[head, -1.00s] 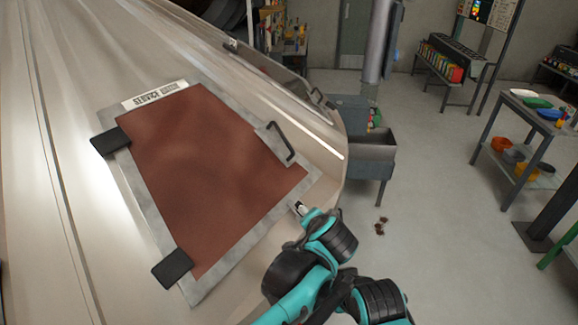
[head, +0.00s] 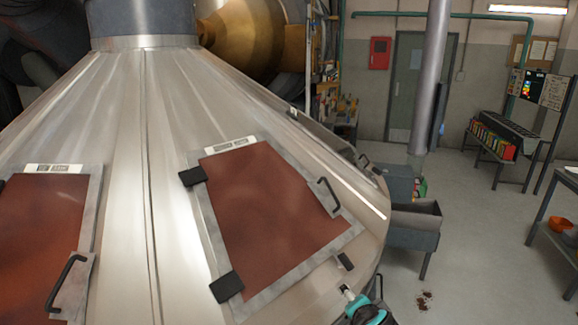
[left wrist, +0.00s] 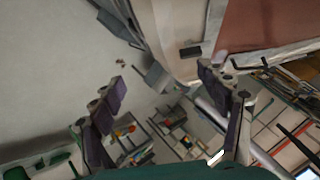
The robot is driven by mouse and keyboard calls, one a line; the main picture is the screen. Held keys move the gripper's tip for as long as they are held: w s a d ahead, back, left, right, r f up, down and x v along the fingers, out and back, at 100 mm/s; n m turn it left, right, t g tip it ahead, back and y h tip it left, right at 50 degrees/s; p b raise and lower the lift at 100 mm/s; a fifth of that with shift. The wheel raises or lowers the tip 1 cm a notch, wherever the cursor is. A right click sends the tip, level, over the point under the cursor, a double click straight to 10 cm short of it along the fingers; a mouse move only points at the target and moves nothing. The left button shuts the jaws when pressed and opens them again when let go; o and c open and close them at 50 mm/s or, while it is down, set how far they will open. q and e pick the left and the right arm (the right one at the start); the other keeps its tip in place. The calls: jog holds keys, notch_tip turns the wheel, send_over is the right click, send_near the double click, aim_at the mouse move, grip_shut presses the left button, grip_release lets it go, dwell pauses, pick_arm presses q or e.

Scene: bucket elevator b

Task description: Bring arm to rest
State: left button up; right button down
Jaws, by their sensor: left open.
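In the left wrist view my left gripper (left wrist: 162,90) is open, with its two dark fingers wide apart and nothing between them. Floor and distant shelves show beyond the gap. In the head view a teal and black piece of my arm (head: 368,313) shows at the bottom edge, below the right hatch; its jaws cannot be made out there. The right hatch (head: 265,205) is a reddish-brown panel in a grey frame on the metal cone. I cannot make out a right gripper in either view.
The large metal cone (head: 130,150) fills the left and middle, with a second reddish-brown hatch (head: 40,235) at left. Black handles and dark blocks stand out from its surface. A grey trough (head: 415,220) stands right of it. The floor (head: 470,265) at right is mostly open.

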pick_arm(q)
jog(key=s+a+n+g+y, duration=0.1)
jog(key=s+a+n, duration=0.15)
jog(key=a, duration=0.85)
jog(key=s+a+n+g, duration=0.1)
jog(key=s+a+n, duration=0.15)
jog(key=a, duration=0.85)
jog(key=s+a+f+n, duration=0.55)
jog(key=s+a, duration=0.35)
jog(key=a, duration=0.3)
notch_tip(320, 180, down, 10)
jog(key=s+b, duration=0.1)
jog(key=b, duration=0.9)
jog(key=shift+f+n+g, duration=0.25)
jog(key=shift+n+g, duration=0.05)
jog(key=shift+n, duration=0.15)
pick_arm(e)
notch_tip(320, 180, down, 10)
jog(key=shift+w+f, duration=0.15)
jog(key=shift+w, duration=0.05)
pick_arm(q)
jog(key=shift+s+a, duration=0.1)
